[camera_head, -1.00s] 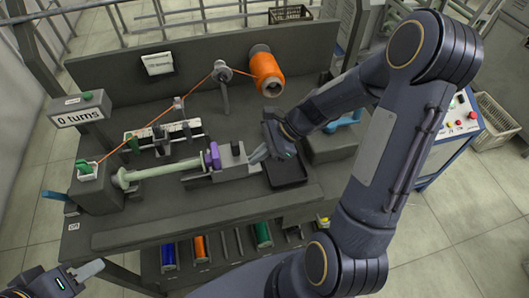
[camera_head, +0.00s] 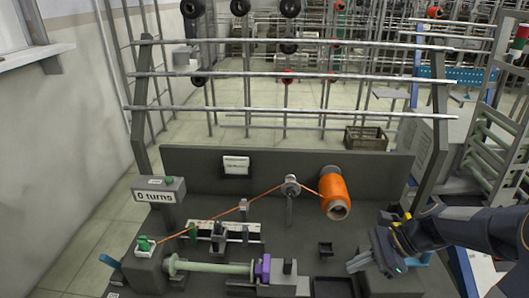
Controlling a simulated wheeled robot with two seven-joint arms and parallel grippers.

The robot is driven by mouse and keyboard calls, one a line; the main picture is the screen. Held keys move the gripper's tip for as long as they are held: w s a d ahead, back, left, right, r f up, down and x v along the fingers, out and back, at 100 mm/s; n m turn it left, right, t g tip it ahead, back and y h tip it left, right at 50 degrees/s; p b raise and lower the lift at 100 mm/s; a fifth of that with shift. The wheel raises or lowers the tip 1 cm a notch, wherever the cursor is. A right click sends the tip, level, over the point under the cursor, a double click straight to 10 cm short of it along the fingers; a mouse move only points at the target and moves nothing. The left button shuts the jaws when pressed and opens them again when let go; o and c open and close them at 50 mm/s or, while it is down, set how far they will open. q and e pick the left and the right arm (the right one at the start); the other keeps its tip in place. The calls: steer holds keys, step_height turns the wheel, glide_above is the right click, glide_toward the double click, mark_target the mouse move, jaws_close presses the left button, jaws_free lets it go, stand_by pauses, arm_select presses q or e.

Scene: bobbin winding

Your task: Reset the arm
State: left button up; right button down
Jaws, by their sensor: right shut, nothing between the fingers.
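My right gripper (camera_head: 360,262) is shut and empty, above the right part of the winding bench, with its fingers pointing left. My right arm (camera_head: 460,232) comes in from the right edge. My left gripper is out of view. The winding machine has a pale spindle (camera_head: 210,267) with a purple collar (camera_head: 263,270) at its right end. An orange thread runs from the orange spool (camera_head: 334,192) over a guide wheel (camera_head: 290,187) to the green clip (camera_head: 144,243) at the left. The counter (camera_head: 155,196) reads 0 turns.
A dark tray (camera_head: 333,288) lies on the bench just left of and below my right gripper. A grey back panel (camera_head: 200,160) stands behind the machine. Metal railings (camera_head: 290,110) and a brown crate (camera_head: 366,138) are farther back. Room above the bench middle is clear.

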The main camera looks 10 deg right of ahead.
steer(key=s+a+r+n+t+h, duration=0.1)
steer(key=s+a+r+n+h, duration=0.1)
steer(key=s+n, duration=0.5)
steer(key=s+a+r+n+t+h, duration=0.2)
steer(key=s+a+r+n, duration=0.3)
steer(key=s+n, duration=0.3)
steer(key=shift+a+n+h, duration=0.5)
steer(key=shift+a+n, duration=0.35)
steer(key=shift+n, duration=1.15)
